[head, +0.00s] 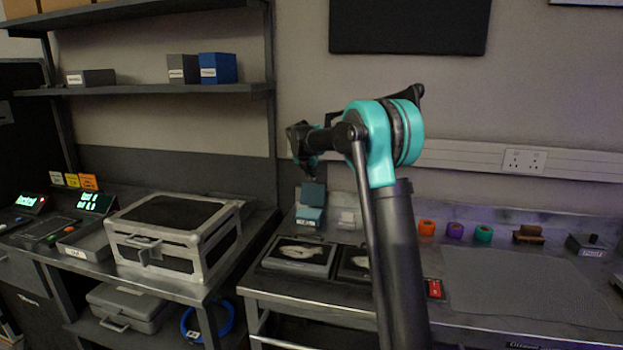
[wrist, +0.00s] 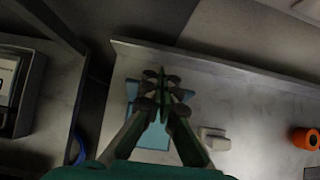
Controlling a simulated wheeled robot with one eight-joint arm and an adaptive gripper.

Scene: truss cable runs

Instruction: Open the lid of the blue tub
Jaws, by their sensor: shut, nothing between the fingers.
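The small light-blue tub (head: 309,215) stands at the back left of the right-hand bench. A darker blue panel (head: 313,193), which looks like its lid, stands raised at the tub's back edge. In the wrist view, the tub (wrist: 155,148) shows beneath my fingers, which partly cover it. My gripper (head: 311,176) is above the tub in the head view. In the wrist view, my gripper (wrist: 163,76) has its fingertips together with nothing between them. I cannot tell how close the tips are to the lid.
A small white box (head: 347,220) sits just right of the tub. Two dark cases (head: 300,256) lie in front. Orange (head: 427,228), purple and teal rolls are farther right. A large silver-edged case (head: 172,232) stands on the left bench. The wall is behind.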

